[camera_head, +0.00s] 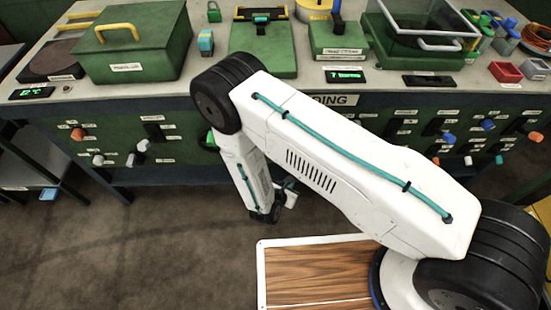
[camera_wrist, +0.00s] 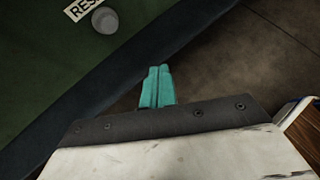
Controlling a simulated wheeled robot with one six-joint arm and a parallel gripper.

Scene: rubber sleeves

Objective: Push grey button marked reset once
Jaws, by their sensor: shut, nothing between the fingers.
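The grey button (camera_wrist: 105,20) is a round grey cap on a dark green panel in the wrist view, near the top edge. Beside it is a white label (camera_wrist: 83,8) that reads "RES", cut off by the frame edge. My gripper (camera_wrist: 158,70) has teal fingers, shut together and empty. The fingertips appear below and right of the button, apart from it, over the panel's lower edge and the floor. In the head view my arm hangs in front of the bench, and its wrist is low near the floor side. I cannot pick out the reset button there.
The bench front (camera_head: 400,130) carries several coloured knobs and labels. Green boxes, such as one with a yellow handle (camera_head: 135,50), stand on the bench top. A wood-topped platform with a white rim (camera_head: 310,241) lies below my arm. The floor (camera_head: 150,240) at left is clear.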

